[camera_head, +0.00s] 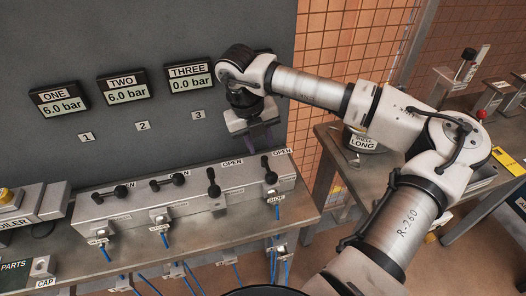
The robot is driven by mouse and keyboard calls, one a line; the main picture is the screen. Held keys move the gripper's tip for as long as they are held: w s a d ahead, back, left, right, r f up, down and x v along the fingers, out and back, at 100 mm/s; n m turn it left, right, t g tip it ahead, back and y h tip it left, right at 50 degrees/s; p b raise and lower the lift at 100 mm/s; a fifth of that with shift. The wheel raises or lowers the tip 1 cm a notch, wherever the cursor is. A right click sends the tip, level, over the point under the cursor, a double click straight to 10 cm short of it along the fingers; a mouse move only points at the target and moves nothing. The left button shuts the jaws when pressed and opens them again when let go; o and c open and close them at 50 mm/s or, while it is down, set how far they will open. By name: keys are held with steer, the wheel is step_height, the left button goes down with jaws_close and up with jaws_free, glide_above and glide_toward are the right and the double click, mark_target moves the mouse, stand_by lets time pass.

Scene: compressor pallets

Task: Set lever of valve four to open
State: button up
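Valve four is the rightmost valve on the grey manifold (240,188). Its black lever (269,172) stands up and leans slightly back, like the lever of valve three (213,184). An OPEN label (283,152) is behind it to the right, and a SHUT label (274,200) is on the front below. The levers of valve one (112,194) and valve two (168,182) lie sideways. My gripper (262,140) points down above and slightly left of lever four, apart from it. Its finger opening is too small to read.
Display one (60,99) and display two (126,87) read 6.0 bar; display three (190,79) reads 0.0 bar. My arm mostly hides another display. Blue hoses (276,238) hang below the manifold. A second table (340,150) stands to the right.

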mark_target(265, 162)
steer(key=f, duration=0.2)
steer(key=f+p, duration=0.1)
steer(key=f, duration=0.1)
steer(key=d+f, duration=0.1)
steer(key=f, duration=0.1)
steer(key=shift+w, duration=0.2)
steer(key=shift+c, duration=0.3)
jaws_close()
